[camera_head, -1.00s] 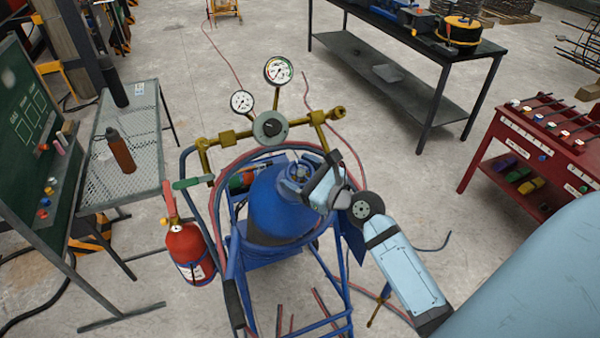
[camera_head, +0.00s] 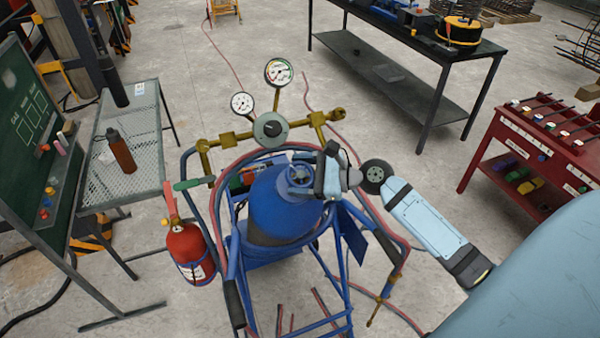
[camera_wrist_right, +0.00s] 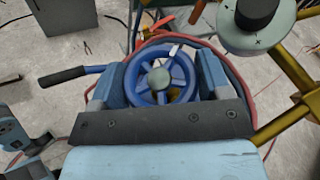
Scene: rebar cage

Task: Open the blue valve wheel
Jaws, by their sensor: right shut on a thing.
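The blue valve wheel (camera_head: 300,174) sits on top of the blue gas cylinder (camera_head: 283,207), which stands in a blue cart. In the right wrist view the spoked wheel (camera_wrist_right: 164,80) with its grey hub lies between the two fingers of my right gripper (camera_wrist_right: 161,78). My right gripper (camera_head: 316,174) is at the wheel in the head view, with its fingers on opposite sides of the rim, shut on it. Part of the wheel's near rim is hidden behind the gripper's dark palm. My left gripper is not in the head view.
A brass manifold with two gauges (camera_head: 278,72) and a grey knob (camera_head: 270,128) stands just behind the cylinder. Red hoses loop around the cart (camera_head: 232,262). A red fire extinguisher (camera_head: 187,250) hangs at its left. A mesh table (camera_head: 140,128) is left, a red cabinet (camera_head: 540,145) right.

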